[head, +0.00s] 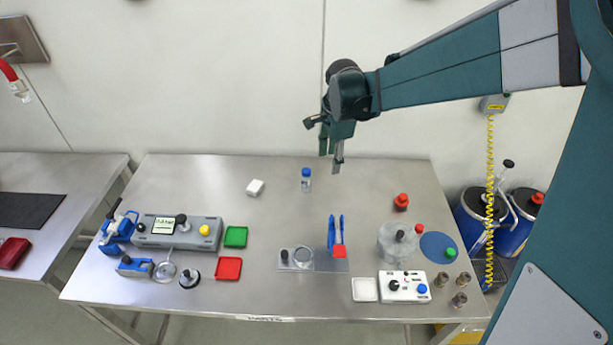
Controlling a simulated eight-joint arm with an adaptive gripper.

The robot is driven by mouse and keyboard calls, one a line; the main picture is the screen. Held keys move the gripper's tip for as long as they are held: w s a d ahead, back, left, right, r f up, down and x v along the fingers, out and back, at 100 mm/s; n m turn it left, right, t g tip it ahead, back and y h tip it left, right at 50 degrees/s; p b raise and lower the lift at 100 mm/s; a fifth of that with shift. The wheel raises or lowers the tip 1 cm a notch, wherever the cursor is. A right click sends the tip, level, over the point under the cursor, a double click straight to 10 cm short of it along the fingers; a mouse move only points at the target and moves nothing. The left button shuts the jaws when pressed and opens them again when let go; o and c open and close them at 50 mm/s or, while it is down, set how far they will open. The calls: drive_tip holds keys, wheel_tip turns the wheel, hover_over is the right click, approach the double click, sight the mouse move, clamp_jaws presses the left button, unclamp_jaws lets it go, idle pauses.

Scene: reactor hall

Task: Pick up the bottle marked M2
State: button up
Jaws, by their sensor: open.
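A small clear bottle with a blue cap (306,183) stands upright on the steel table (200,180), near the middle of its back half. It has a pale label, but the marking is too small to read, so I cannot tell if it says M2. My gripper (331,154) hangs with its fingers pointing down, over the back of the table and to the right of the bottle in the picture. It is open, with nothing seen between the fingers, and apart from the bottle.
In front stand a blue tool with a red piece (337,240), a grey plate, a green tray (236,236) and a red tray (228,269). A red-topped item (401,202) stands right. The table around the bottle is clear.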

sight(306, 170)
drive_tip(key=w+a+f+m, duration=0.1)
drive_tip(key=w+a+f, duration=0.1)
drive_tip(key=f, duration=0.1)
drive_tip(key=w+a+f+m+g+p, duration=0.1)
drive_tip(key=w+a+f+m, duration=0.1)
drive_tip(key=w+a+f, duration=0.1)
drive_tip(key=w+a+f+m, duration=0.1)
drive_tip(key=w+a+f, duration=0.1)
drive_tip(key=a+f, duration=0.1)
drive_tip(key=shift+w+f+m+g+p, duration=0.2)
drive_tip(key=shift+f+m+g+p, duration=0.15)
drive_tip(key=shift+f, duration=0.3)
drive_tip(key=shift+w+a+f, duration=0.2)
drive_tip(key=shift+a+f, duration=0.05)
drive_tip(key=shift+f, duration=0.3)
drive_tip(key=shift+f, duration=0.1)
drive_tip(key=shift+f, duration=1.2)
drive_tip(key=shift+f+p, duration=0.35)
drive_tip(key=shift+f, duration=2.25)
drive_tip(key=c, duration=0.9)
